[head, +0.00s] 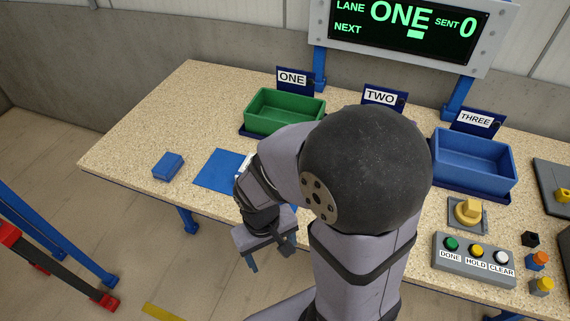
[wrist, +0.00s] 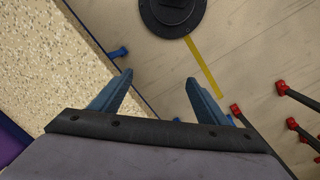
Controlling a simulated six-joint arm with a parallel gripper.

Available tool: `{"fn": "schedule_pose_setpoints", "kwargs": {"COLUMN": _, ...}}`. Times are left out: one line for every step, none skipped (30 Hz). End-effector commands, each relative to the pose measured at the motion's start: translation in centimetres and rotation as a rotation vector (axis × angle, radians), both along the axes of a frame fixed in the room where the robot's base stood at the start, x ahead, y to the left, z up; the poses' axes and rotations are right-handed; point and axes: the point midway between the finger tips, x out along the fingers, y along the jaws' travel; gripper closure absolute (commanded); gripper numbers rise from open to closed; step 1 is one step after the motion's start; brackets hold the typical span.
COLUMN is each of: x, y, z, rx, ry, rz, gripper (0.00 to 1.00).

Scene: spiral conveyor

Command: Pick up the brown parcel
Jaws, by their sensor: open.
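No brown parcel shows in either view; my arm hides part of the table in the head view. My gripper (head: 270,253) is low in the head view, in front of the table's near edge and pointing down. In the wrist view my gripper (wrist: 158,78) has its two blue fingers spread apart with nothing between them. Floor and the table edge show beyond the fingers.
A blue block (head: 168,166) lies on the table (head: 140,130) left of a blue mat (head: 217,172). A green bin (head: 256,122) and blue bin (head: 488,182) stand behind. A button box (head: 474,261) and yellow knob (head: 467,211) are right. The left tabletop has free room.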

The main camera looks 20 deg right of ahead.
Motion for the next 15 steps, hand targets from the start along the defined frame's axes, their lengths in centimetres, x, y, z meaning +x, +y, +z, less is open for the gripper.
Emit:
{"fn": "schedule_pose_setpoints", "kwargs": {"x": 0.9, "y": -0.3, "z": 2.4, "rx": -0.011, "ry": -0.020, "rz": -0.011, "gripper": 0.31}}
{"fn": "schedule_pose_setpoints", "kwargs": {"x": 2.0, "y": -0.8, "z": 2.9, "rx": -0.021, "ry": -0.046, "rz": -0.048, "gripper": 0.31}}
{"fn": "schedule_pose_setpoints", "kwargs": {"x": 3.7, "y": -1.5, "z": 2.7, "rx": -0.034, "ry": -0.085, "rz": -0.117, "gripper": 0.31}}
{"fn": "schedule_pose_setpoints", "kwargs": {"x": 4.8, "y": -2.0, "z": 2.7, "rx": -0.042, "ry": -0.111, "rz": -0.169, "gripper": 0.31}}
{"fn": "schedule_pose_setpoints", "kwargs": {"x": 5.9, "y": -2.6, "z": 2.9, "rx": -0.049, "ry": -0.137, "rz": -0.219, "gripper": 0.31}}
{"fn": "schedule_pose_setpoints", "kwargs": {"x": 7.3, "y": -3.3, "z": 3.3, "rx": -0.057, "ry": -0.173, "rz": -0.287, "gripper": 0.31}}
{"fn": "schedule_pose_setpoints", "kwargs": {"x": 8.3, "y": -3.9, "z": 3.7, "rx": -0.063, "ry": -0.200, "rz": -0.338, "gripper": 0.31}}
{"fn": "schedule_pose_setpoints", "kwargs": {"x": 9.2, "y": -4.5, "z": 4.2, "rx": -0.069, "ry": -0.225, "rz": -0.384, "gripper": 0.31}}
{"fn": "schedule_pose_setpoints", "kwargs": {"x": 10.4, "y": -5.3, "z": 4.7, "rx": -0.075, "ry": -0.258, "rz": -0.449, "gripper": 0.31}}
{"fn": "schedule_pose_setpoints", "kwargs": {"x": 11.2, "y": -5.9, "z": 5.2, "rx": -0.080, "ry": -0.283, "rz": -0.493, "gripper": 0.31}}
{"fn": "schedule_pose_setpoints", "kwargs": {"x": 12.0, "y": -6.4, "z": 5.6, "rx": -0.083, "ry": -0.307, "rz": -0.536, "gripper": 0.31}}
{"fn": "schedule_pose_setpoints", "kwargs": {"x": 12.9, "y": -7.2, "z": 6.2, "rx": -0.087, "ry": -0.338, "rz": -0.590, "gripper": 0.31}}
{"fn": "schedule_pose_setpoints", "kwargs": {"x": 13.4, "y": -7.7, "z": 6.6, "rx": -0.089, "ry": -0.357, "rz": -0.625, "gripper": 0.31}}
{"fn": "schedule_pose_setpoints", "kwargs": {"x": 14.0, "y": -8.1, "z": 7.0, "rx": -0.091, "ry": -0.375, "rz": -0.657, "gripper": 0.31}}
{"fn": "schedule_pose_setpoints", "kwargs": {"x": 14.5, "y": -8.6, "z": 7.4, "rx": -0.093, "ry": -0.395, "rz": -0.693, "gripper": 0.31}}
